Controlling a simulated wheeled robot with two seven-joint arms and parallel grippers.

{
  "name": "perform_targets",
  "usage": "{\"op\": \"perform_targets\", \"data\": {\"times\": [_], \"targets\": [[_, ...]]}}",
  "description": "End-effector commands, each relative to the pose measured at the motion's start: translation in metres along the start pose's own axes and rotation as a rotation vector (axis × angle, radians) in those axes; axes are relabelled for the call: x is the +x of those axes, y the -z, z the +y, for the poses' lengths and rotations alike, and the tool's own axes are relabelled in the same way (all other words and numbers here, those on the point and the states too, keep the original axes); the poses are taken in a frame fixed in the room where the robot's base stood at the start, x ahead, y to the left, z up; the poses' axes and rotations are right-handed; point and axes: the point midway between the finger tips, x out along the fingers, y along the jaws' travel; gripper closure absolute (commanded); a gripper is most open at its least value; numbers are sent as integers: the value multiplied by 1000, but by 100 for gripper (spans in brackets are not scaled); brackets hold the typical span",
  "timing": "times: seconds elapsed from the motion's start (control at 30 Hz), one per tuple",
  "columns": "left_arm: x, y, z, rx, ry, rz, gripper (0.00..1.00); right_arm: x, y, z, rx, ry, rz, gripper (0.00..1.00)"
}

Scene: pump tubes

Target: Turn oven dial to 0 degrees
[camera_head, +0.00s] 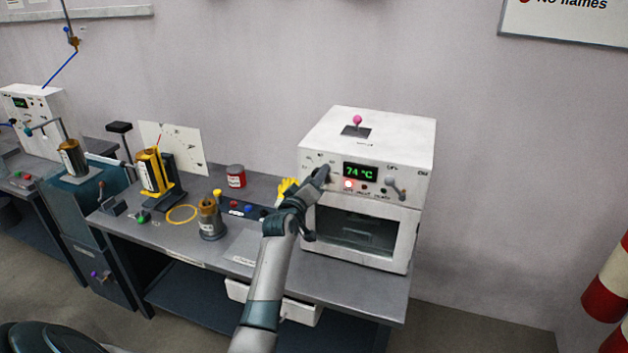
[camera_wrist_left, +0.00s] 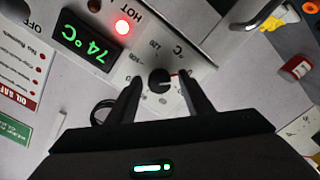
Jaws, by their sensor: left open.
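The white oven (camera_head: 365,130) stands on the right end of the bench. Its green display (camera_head: 360,172) reads 74 °C, and the display also shows in the left wrist view (camera_wrist_left: 82,40). A red light (camera_wrist_left: 123,27) marked HOT is lit beside it. The black oven dial (camera_wrist_left: 159,80) sits on a white scale plate. My left gripper (camera_wrist_left: 166,92) is open, with one finger on each side of the dial; I cannot tell whether they touch it. In the head view my left gripper (camera_head: 318,178) is at the left of the oven's front panel and hides the dial. My right gripper is not seen.
A grey lever (camera_head: 395,186) sits at the right of the oven panel, and a pink-knobbed lever (camera_head: 357,121) on its top. A red can (camera_head: 236,177), a metal canister (camera_head: 211,220) and a yellow ring (camera_head: 183,214) stand or lie left of the oven.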

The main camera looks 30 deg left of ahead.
Motion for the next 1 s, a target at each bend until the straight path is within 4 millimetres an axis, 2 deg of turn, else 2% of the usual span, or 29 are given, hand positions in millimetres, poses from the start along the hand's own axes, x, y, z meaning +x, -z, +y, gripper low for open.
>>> {"op": "perform_targets", "data": {"times": [0.23,0.43,0.67,1.0], "targets": [[-7,0,0,0,-1,1,53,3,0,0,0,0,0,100],[-26,-1,-1,0,-1,1,53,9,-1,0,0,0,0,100],[-62,-2,-2,1,0,2,53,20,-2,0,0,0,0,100],[-125,-2,-2,1,0,1,53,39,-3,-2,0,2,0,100]]}}
